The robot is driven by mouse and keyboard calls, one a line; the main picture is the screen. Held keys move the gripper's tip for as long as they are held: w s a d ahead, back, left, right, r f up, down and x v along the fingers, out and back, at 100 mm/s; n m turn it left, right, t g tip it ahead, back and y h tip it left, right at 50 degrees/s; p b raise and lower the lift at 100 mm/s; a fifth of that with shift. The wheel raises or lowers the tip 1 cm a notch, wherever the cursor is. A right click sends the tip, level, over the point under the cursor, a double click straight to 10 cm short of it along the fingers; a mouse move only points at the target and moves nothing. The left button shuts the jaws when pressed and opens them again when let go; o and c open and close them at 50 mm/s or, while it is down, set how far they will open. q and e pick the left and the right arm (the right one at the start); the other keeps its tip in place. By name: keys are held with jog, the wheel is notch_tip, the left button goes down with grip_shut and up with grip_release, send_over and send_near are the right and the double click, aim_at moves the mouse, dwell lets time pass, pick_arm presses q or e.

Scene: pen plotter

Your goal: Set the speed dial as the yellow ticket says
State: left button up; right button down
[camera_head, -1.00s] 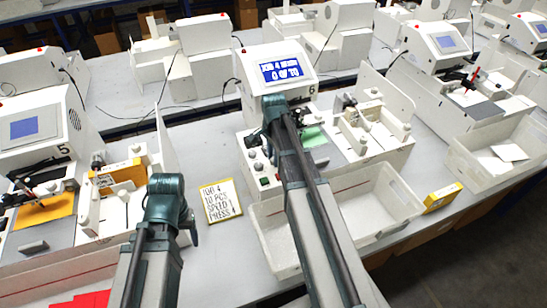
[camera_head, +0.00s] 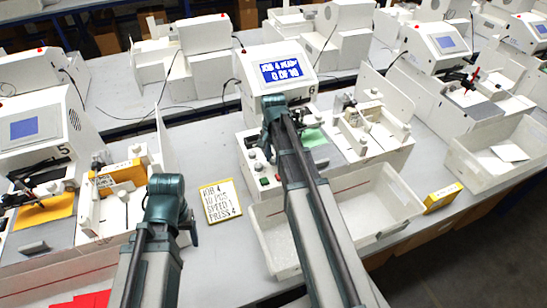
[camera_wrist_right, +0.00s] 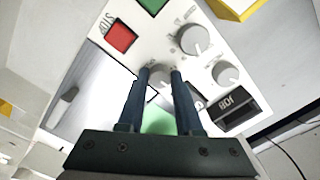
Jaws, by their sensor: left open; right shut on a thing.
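The yellow ticket (camera_head: 220,202) lies flat on the bench and reads JOB 4, 10 PCS, SPEED 1, PRESS 4. The plotter's lit blue screen (camera_head: 281,70) shows job 4 and a count line. In the right wrist view, my right gripper (camera_wrist_right: 158,74) is shut on a round grey knob (camera_wrist_right: 160,78) on the white panel. The fingers hide much of this knob, and I cannot read its label or setting. Two other knobs (camera_wrist_right: 194,40) (camera_wrist_right: 227,74) with white pointer lines are free. My left gripper (camera_head: 193,230) hangs open left of the ticket, mostly hidden behind its wrist.
A white bin (camera_head: 385,200) stands in front of the plotter. Similar machines stand left and right.

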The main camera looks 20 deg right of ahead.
aim_at(274, 160)
jog(key=shift+n, duration=2)
jog(key=c, duration=0.9)
grip_release()
jog(key=shift+o, duration=0.2)
notch_tip(274, 160, up, 14)
jog(key=p, duration=1.4)
jog(key=shift+f, duration=0.1)
